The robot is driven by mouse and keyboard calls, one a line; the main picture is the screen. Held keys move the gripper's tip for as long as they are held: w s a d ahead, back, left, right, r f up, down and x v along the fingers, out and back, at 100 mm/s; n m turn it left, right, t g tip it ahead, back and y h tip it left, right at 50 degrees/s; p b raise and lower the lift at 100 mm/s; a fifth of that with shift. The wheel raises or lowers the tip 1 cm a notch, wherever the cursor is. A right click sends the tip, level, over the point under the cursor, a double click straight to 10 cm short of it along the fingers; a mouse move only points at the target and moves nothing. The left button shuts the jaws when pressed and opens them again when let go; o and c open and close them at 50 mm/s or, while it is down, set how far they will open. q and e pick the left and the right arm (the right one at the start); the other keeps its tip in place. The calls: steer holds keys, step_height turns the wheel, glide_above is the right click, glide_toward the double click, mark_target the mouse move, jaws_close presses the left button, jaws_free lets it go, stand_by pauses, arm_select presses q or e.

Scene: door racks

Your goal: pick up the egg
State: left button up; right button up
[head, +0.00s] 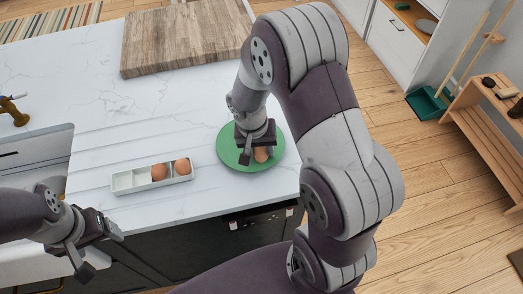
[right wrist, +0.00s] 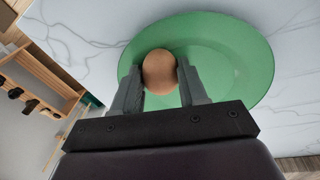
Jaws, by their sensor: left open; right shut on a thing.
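A brown egg (head: 262,155) is at the green plate (head: 229,157) on the white counter. My right gripper (head: 254,153) is shut on this egg. In the right wrist view the egg (right wrist: 159,72) sits between the two fingers of the right gripper (right wrist: 163,85), with the green plate (right wrist: 235,65) behind it. I cannot tell whether the egg touches the plate. Two more brown eggs, one (head: 159,172) and another (head: 182,166), lie in a white egg tray (head: 122,182) left of the plate. My left gripper (head: 95,250) is open and empty, in front of the counter.
A wooden board (head: 185,40) lies at the back of the counter. A sink (head: 35,155) with a brass tap (head: 13,110) is at the left. A wooden rack (head: 490,120) and a green dustpan (head: 428,103) stand at the right. Bare counter surrounds the tray.

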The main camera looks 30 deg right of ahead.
mark_target(261, 150)
step_height(261, 150, up, 4)
steer(key=shift+r, duration=0.2)
steer(key=s+d+r+b, duration=0.1)
steer(key=s+d+r, duration=0.45)
steer(key=s, duration=0.35)
steer(key=w+a+r+p, duration=0.2)
steer(key=w+a, duration=0.1)
steer(key=a, duration=0.5)
steer(key=w+a+r+p, duration=0.1)
steer(key=w+a+r, duration=0.15)
steer(key=a, duration=0.45)
steer(key=w+a+f+p, duration=0.2)
steer(key=w+a+p, duration=0.2)
steer(key=a, duration=0.5)
steer(key=w+a+f+p, duration=0.2)
steer(key=w+a+p, duration=0.2)
steer(key=a+p, duration=0.4)
steer(key=w+a+f+p, duration=0.2)
steer(key=w+a+p, duration=0.2)
steer(key=a+p, duration=0.3)
steer(key=a, duration=0.2)
steer(key=shift+w+a+f, duration=0.2)
steer(key=shift+w+a, duration=0.15)
